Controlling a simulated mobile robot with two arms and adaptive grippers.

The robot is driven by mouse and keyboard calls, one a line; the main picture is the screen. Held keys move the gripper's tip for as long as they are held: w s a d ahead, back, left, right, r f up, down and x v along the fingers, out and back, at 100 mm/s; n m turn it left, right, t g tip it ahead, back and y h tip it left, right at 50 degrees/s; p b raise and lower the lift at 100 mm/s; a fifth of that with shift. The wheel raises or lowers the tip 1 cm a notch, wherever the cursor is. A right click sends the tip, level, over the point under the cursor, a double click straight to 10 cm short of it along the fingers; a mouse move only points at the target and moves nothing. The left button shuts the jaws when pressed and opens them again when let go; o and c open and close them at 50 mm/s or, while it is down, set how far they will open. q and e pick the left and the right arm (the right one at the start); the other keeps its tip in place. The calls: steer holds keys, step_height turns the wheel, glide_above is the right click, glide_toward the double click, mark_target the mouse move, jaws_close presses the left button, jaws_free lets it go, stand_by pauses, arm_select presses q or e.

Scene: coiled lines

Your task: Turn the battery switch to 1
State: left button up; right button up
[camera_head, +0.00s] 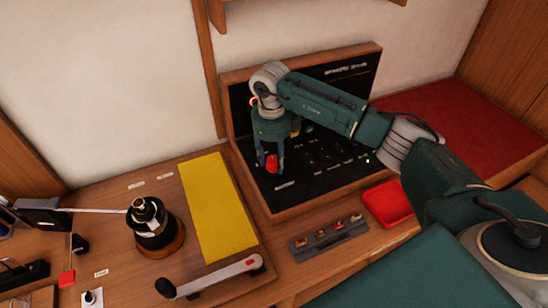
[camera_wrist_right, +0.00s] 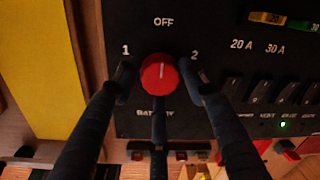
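The battery switch is a round red knob (camera_wrist_right: 159,78) on a black panel (camera_wrist_right: 225,35), with OFF above it, 1 to its left and 2 to its right in the right wrist view. A short pale mark on the knob points up towards OFF. The word BATTERY below it is partly hidden by a finger. My right gripper (camera_wrist_right: 158,75) has its fingers spread around the knob, with gaps to the left and right of it. In the head view the right gripper (camera_head: 268,158) is at the panel's left part, over the red knob (camera_head: 271,163). My left gripper is not in view.
Fuses (camera_wrist_right: 268,18) and rocker switches (camera_wrist_right: 258,90) with a green light sit right of the knob. On the desk are a yellow sheet (camera_head: 215,205), a winch (camera_head: 155,228), a handle (camera_head: 212,277), a small fuse rack (camera_head: 330,238) and a red tray (camera_head: 387,203).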

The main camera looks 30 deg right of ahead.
steer(key=c, duration=0.5)
steer(key=shift+f+n+b, duration=0.2)
steer(key=shift+n+b, duration=0.6)
steer(key=shift+b, duration=0.35)
steer(key=shift+c, duration=0.2)
steer(key=n+b, duration=0.3)
steer(key=shift+d+n, duration=0.1)
steer(key=shift+n, duration=0.2)
steer(key=n+b, duration=0.3)
steer(key=shift+r+n+y+b, duration=0.15)
steer(key=shift+n+b, duration=0.3)
steer(key=shift+n, duration=0.45)
steer(key=shift+r+n+y+b, duration=0.15)
steer(key=shift+n+b, duration=0.25)
steer(key=shift+n, duration=0.5)
steer(key=o, duration=1.2)
steer(key=shift+f, duration=0.1)
steer(key=shift+c, duration=0.2)
